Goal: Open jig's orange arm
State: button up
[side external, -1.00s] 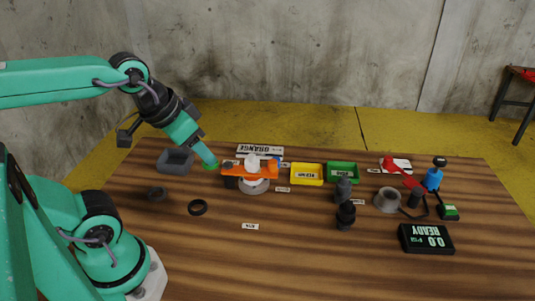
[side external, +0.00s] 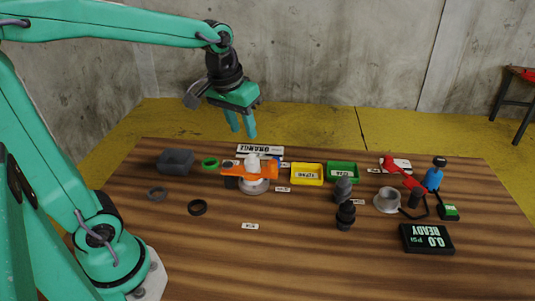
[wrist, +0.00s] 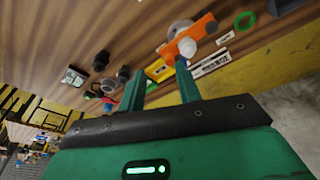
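The jig stands left of the table's middle in the side view, with a grey round base (side external: 255,188). Its orange arm (side external: 240,171) lies roughly level across the top of the base, with a white knob (side external: 252,160) at its middle. The orange arm also shows in the wrist view (wrist: 203,27), beyond the fingertips. My gripper (side external: 243,133) hangs above and behind the jig, fingers pointing down, apart from it. In the wrist view my gripper (wrist: 160,68) has its two fingers spread with nothing between them.
A green ring (side external: 210,163) and dark box (side external: 175,161) lie left of the jig. Yellow (side external: 307,181) and green (side external: 342,179) trays sit to its right. Dark fittings (side external: 345,214), a red-handled device (side external: 405,177) and a display (side external: 426,238) stand farther right. The front table is mostly clear.

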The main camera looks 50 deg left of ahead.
aim_at(273, 161)
jog(key=w+a+f+n+g, duration=0.1)
jog(key=w+f, duration=0.1)
jog(key=w, duration=0.2)
jog(key=w+a+f+n+g, duration=0.1)
jog(key=w+f, duration=0.2)
jog(key=w, duration=0.1)
jog(key=w+a+f+n, duration=0.1)
jog(key=w+f, duration=0.2)
jog(key=shift+w+a+f+g, duration=0.2)
jog(key=shift+w+f+g, duration=0.05)
jog(key=shift+w+g, duration=0.15)
jog(key=shift+f, duration=3.85)
jog(key=shift+c, duration=0.2)
grip_shut()
